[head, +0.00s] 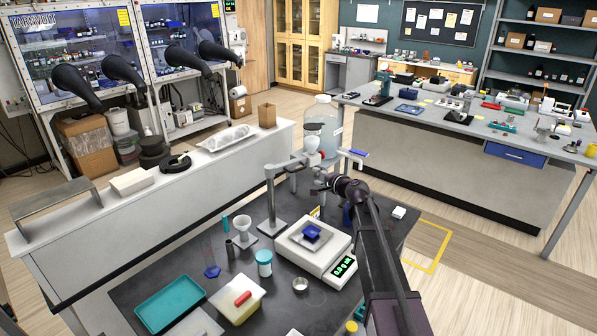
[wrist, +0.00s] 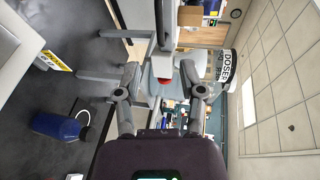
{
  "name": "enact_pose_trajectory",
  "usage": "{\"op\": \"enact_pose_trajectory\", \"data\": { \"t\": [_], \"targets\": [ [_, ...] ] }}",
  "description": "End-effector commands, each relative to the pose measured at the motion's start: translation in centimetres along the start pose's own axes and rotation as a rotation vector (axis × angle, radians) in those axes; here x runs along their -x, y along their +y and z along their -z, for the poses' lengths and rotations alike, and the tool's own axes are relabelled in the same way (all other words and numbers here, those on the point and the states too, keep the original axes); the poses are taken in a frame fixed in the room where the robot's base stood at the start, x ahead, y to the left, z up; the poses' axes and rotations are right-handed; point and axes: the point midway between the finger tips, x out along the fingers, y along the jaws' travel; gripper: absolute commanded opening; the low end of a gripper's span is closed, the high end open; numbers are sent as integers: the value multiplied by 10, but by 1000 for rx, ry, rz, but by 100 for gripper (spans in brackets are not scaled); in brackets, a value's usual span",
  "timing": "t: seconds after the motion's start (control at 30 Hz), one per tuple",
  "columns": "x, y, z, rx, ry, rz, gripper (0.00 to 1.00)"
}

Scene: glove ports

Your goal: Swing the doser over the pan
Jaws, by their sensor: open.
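A blue bottle (head: 347,215) stands behind the balance, close to my arm. A large clear carboy (head: 325,112) stands behind the doser.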

Motion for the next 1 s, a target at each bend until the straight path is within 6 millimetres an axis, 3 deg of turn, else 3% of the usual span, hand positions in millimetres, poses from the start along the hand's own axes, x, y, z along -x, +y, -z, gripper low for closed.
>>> {"op": "enact_pose_trajectory", "data": {
  "t": [0.6,0.8,1.0],
  "targets": [
    [-93,1,1,1,-1,0,51],
    [-113,1,1,1,1,0,51],
    [-120,0,0,1,1,0,51]
  ]
}}
